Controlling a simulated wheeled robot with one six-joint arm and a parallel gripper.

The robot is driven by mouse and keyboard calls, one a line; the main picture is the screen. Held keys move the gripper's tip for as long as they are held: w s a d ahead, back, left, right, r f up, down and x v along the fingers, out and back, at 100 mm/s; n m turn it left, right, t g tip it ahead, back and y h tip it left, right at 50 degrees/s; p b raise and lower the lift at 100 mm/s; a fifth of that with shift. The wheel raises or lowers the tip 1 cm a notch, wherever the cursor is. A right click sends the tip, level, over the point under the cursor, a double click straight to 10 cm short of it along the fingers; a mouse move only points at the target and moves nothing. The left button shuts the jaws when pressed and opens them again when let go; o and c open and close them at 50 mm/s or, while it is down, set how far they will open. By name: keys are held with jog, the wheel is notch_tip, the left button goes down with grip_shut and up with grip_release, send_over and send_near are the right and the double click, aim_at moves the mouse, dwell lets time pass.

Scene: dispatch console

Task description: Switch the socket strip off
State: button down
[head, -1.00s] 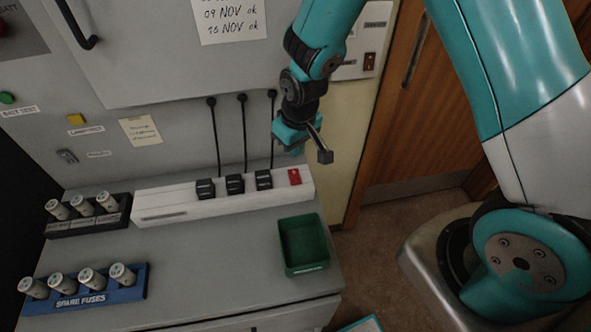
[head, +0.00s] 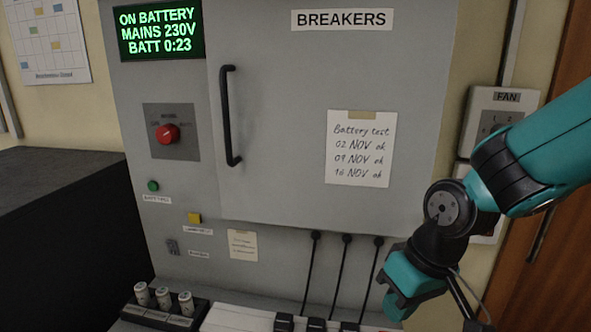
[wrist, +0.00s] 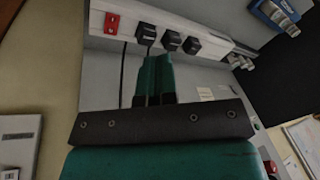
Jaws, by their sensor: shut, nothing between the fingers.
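The white socket strip (head: 238,319) shows at the bottom edge of the head view, mostly cut off. In the wrist view the strip (wrist: 188,30) runs across the top, with a red rocker switch (wrist: 112,23) at its left end and three black plugs beside it. Which way the rocker is tipped I cannot tell. My teal gripper (head: 396,308) is near the strip's right end. In the wrist view my gripper (wrist: 156,62) is shut and empty, its fingertips apart from the strip.
A grey cabinet with a breaker door (head: 290,110) stands behind the strip. Its green display (head: 160,31) reads ON BATTERY, MAINS 230V. Black cables (head: 344,275) hang down the cabinet front to the plugs. A fuse holder (head: 150,312) sits left of the strip.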

jog(key=s+r+n+y+b, duration=0.1)
jog(key=s+r+n+b, duration=0.1)
jog(key=s, duration=1)
notch_tip(320, 180, up, 2)
jog(key=shift+s+a+g+b, duration=0.2)
jog(key=shift+s+g+b, duration=0.2)
jog(key=shift+b, duration=0.15)
jog(key=w+d+f+n+h+b, duration=0.2)
jog(key=w+b, duration=0.4)
jog(key=w, duration=0.4)
jog(key=w+d+f+n+t+h+b, duration=0.1)
jog(key=w+f+n+b, duration=0.4)
jog(key=w, duration=0.5)
jog(key=shift+d+f+n+h+b, duration=0.15)
jog(key=shift+d+n+h+b, duration=0.35)
jog(key=shift+d+n+b, duration=0.4)
jog(key=shift+a, duration=0.2)
jog(key=f, duration=0.4)
jog(key=w+f, duration=0.1)
jog(key=f, duration=0.9)
jog(key=shift+w+d, duration=0.15)
jog(key=shift+w, duration=0.15)
jog(key=shift+p, duration=0.45)
